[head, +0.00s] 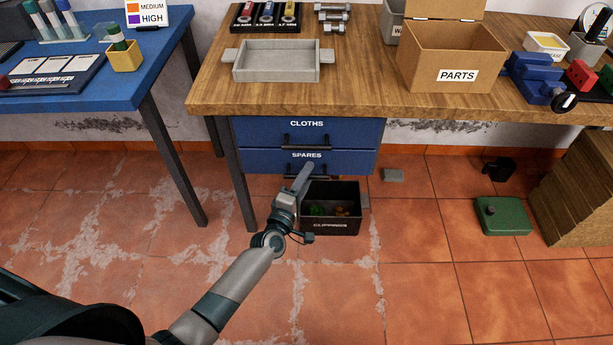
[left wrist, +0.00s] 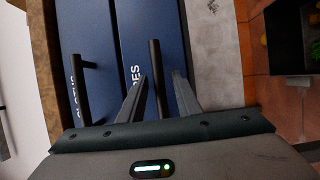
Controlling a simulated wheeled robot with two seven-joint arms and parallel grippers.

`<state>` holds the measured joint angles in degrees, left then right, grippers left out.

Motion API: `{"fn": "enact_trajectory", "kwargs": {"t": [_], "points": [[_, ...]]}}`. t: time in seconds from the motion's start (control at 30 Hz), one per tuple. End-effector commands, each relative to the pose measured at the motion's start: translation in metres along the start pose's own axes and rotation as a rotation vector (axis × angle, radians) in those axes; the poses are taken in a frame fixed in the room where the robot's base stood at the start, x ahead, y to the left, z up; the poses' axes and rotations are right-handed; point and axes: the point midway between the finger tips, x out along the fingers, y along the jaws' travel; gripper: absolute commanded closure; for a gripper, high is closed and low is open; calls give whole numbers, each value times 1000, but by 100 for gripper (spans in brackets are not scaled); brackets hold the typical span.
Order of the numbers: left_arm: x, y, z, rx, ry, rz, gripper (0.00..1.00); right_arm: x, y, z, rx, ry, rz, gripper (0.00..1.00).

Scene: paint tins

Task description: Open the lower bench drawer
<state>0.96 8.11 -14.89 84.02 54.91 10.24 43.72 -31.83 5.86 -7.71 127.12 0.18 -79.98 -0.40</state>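The blue lower drawer (head: 355,161), labelled SPARES, sits under the wooden bench, below the upper drawer (head: 355,131), labelled CLOTHS. Both fronts look flush and shut. The lower drawer's dark bar handle (left wrist: 155,70) shows in the left wrist view, with the upper drawer's handle (left wrist: 85,90) to its left. My left gripper (head: 306,170) is at the lower handle, partly covering it in the head view. In the left wrist view its two fingers (left wrist: 159,88) are apart, one on each side of the lower handle. I see no clear contact. My right gripper is out of view.
A black CLIPPINGS bin (head: 337,226) stands on the floor below the drawers, close to my left gripper. A bench leg (head: 240,190) is left of the drawers.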

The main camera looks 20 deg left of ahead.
Motion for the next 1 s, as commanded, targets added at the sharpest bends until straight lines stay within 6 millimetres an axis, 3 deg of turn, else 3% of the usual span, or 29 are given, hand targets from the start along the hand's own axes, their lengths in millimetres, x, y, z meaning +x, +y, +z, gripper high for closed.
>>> {"fn": "enact_trajectory", "kwargs": {"t": [0.2, 0.33, 0.73, 1.0], "points": [[0, 0, 0, 0, 0, 0, 71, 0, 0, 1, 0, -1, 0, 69], [0, 0, 0, 0, 0, 0, 100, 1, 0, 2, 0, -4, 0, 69], [-8, 0, 3, 0, -1, -2, 100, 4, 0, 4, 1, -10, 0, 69], [-43, 0, 18, -1, -1, -4, 100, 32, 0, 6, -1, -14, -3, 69]]}}
